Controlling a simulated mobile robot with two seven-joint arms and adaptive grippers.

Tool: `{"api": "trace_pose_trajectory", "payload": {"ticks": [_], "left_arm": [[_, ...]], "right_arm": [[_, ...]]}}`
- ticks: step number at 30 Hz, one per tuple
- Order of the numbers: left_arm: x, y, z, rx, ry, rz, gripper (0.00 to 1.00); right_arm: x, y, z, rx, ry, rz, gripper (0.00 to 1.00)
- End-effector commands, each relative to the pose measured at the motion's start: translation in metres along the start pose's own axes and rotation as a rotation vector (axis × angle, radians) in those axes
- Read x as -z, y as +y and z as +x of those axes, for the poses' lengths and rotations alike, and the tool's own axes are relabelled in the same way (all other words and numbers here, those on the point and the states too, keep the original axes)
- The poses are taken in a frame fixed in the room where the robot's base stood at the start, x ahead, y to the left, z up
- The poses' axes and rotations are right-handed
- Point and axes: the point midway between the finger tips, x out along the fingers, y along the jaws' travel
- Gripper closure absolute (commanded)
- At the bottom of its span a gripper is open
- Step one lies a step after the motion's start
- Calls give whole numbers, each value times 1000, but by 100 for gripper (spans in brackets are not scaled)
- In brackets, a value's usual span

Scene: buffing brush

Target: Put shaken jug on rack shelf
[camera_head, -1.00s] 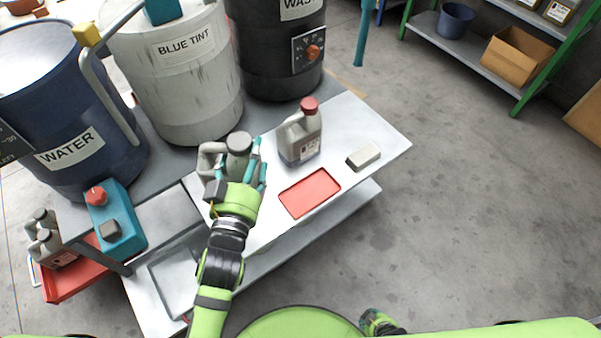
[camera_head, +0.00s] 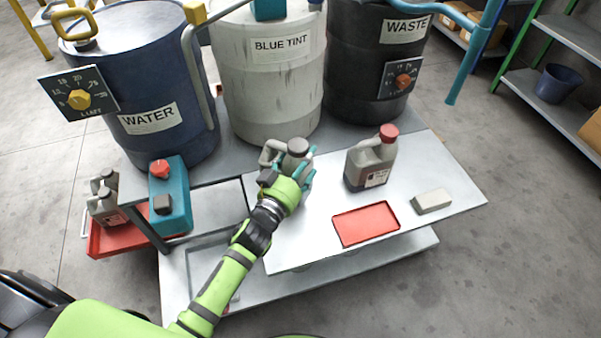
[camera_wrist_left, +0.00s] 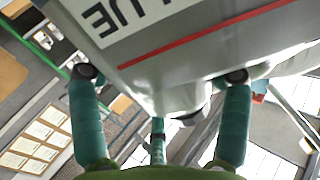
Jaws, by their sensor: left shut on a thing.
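My left gripper (camera_head: 298,182) is shut on a grey jug (camera_head: 294,160) with a dark grey cap and a side handle, at the left part of the white work table. The fingers cover much of the jug, and I cannot tell whether its base touches the table. In the left wrist view the jug (camera_wrist_left: 215,50) fills the upper part between the fingers, with a label reading "BLUE" and a red stripe. A rack with green posts and grey shelves (camera_head: 540,95) stands far right. My right gripper is not in view.
A red-capped jug (camera_head: 370,160), a red tray (camera_head: 366,226) and a pale block (camera_head: 432,201) are on the table. Water (camera_head: 150,90), blue tint (camera_head: 270,85) and waste (camera_head: 375,65) drums stand behind. A dark blue bucket (camera_head: 560,84) is on the rack. Open floor lies right.

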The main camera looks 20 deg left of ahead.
Motion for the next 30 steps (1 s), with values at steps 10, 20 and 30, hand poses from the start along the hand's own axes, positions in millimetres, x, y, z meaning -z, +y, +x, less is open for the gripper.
{"api": "trace_pose_trajectory", "payload": {"ticks": [10, 20, 30], "left_arm": [[-31, -8, 6, -1, 5, 0, 82], [-42, -8, 6, -2, 8, 2, 82], [-47, -9, 5, -1, 0, -1, 0]], "right_arm": [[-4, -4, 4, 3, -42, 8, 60], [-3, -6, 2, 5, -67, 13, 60], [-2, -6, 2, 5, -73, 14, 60]]}}
